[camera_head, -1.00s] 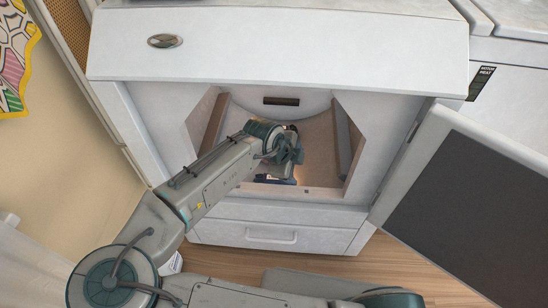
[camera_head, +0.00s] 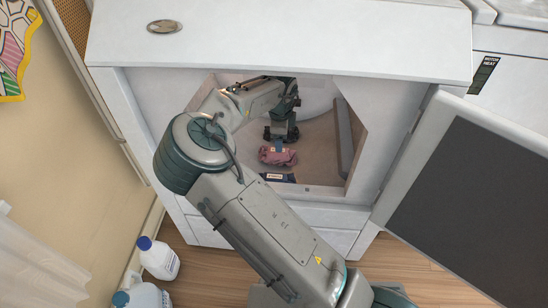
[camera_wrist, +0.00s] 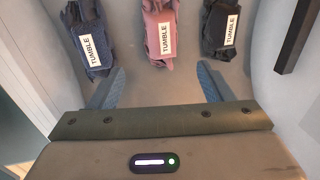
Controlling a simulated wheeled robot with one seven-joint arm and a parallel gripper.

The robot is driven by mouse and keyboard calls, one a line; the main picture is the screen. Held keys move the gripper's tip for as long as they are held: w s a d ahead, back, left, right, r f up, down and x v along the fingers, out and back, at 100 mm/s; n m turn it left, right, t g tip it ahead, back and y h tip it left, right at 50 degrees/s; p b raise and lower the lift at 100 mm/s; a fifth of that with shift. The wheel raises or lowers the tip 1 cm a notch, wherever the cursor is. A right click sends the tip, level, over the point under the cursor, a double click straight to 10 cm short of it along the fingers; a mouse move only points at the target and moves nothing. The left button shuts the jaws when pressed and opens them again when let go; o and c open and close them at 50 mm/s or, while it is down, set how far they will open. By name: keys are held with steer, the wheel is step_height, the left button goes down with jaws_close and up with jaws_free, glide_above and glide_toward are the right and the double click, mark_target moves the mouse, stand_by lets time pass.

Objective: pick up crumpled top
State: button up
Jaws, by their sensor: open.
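Three crumpled, labelled garments lie in a row in the wrist view: a blue-grey one (camera_wrist: 91,36) at left, a pink one (camera_wrist: 159,30) in the middle and a black one (camera_wrist: 220,30) at right. Each bears a white "TUMBLE" label; I cannot tell which is the top by shape. In the head view, the pink garment (camera_head: 278,156) lies inside the machine, with a dark garment near the opening's lower edge. My gripper (camera_wrist: 160,84) is open and empty. Its fingers are spread either side of the pink garment's line, short of it and apart from it.
My arm reaches through the opening of a white machine (camera_head: 280,40). Its door (camera_head: 470,210) stands open at right. The opening's side walls are close to my arm. Two bottles, one a white bottle with a blue cap (camera_head: 158,260), stand on the floor at left.

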mark_target(280, 154)
steer(key=f+b, duration=0.1)
steer(key=f, duration=0.2)
steer(key=w+f+b, duration=0.1)
steer(key=f, duration=0.3)
steer(key=shift+w+f, duration=0.2)
steer(key=f+b, duration=0.1)
steer(key=f, duration=0.1)
steer(key=w+f+b, duration=0.1)
steer(key=f+b, duration=0.1)
steer(key=f, duration=0.1)
steer(key=shift+w, duration=0.2)
steer(key=c, duration=0.8)
